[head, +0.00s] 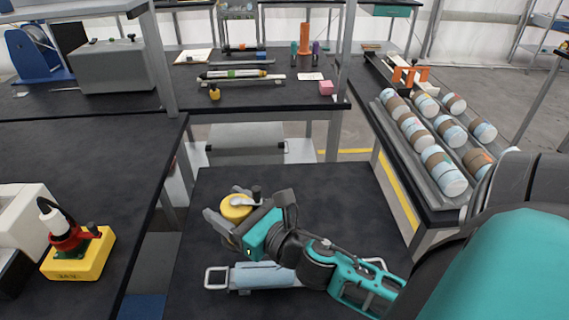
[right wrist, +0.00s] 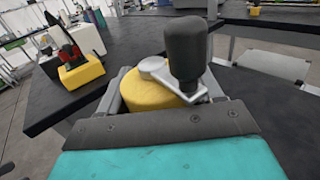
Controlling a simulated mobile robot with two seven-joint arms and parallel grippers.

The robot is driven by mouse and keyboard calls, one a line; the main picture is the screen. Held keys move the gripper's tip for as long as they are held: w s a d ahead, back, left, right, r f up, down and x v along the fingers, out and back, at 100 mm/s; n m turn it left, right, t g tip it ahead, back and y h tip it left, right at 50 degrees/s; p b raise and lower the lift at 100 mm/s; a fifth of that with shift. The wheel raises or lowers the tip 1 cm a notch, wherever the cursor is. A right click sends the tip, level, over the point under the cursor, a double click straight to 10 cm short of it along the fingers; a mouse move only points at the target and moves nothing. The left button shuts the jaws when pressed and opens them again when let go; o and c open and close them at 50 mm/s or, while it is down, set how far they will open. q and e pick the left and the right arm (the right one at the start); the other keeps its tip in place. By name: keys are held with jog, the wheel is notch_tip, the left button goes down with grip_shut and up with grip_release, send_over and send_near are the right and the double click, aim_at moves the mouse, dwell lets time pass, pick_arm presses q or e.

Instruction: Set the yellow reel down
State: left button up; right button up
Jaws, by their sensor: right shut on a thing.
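The yellow reel (head: 236,208) has a metal crank with a dark handle. My right gripper (head: 228,222) is shut on it, above the dark low table in the middle of the head view. In the right wrist view the yellow reel (right wrist: 155,92) sits between the fingers, with the crank and black knob facing the camera. Part of the reel is hidden by the gripper body. I cannot tell from these frames how far the reel is above the surface. My left gripper is not in view.
A metal-handled tray with a pale blue roll (head: 262,276) lies beneath my right arm. A yellow box with a red-and-black device (head: 78,252) stands on the left table. Pale rolls (head: 442,172) fill a rack at right. The low table (head: 330,195) has bare room behind the gripper.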

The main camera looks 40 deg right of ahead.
jog(key=d+n+g+y, duration=0.25)
jog(key=d+y, duration=0.25)
jog(key=d, duration=0.4)
jog(key=w+d+r+n+g+y+b, duration=0.1)
jog(key=w+d+r+n+y+b, duration=0.2)
jog(key=r, duration=0.6)
jog(key=shift+s+d+f+b, duration=0.15)
jog(key=shift+f+b, duration=1.55)
jog(key=shift+f, duration=1.55)
jog(key=shift+d+f+b, duration=0.15)
jog(key=shift+f+b, duration=1.6)
jog(key=shift+f, duration=1.5)
jog(key=shift+s+d+f+b, duration=0.15)
jog(key=shift+f+b, duration=1.55)
jog(key=shift+f, duration=1.55)
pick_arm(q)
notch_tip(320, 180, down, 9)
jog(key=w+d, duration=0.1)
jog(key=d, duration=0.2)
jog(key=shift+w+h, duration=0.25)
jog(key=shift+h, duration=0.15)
pick_arm(e)
jog(key=shift+w, duration=0.1)
jog(key=shift+r, duration=0.1)
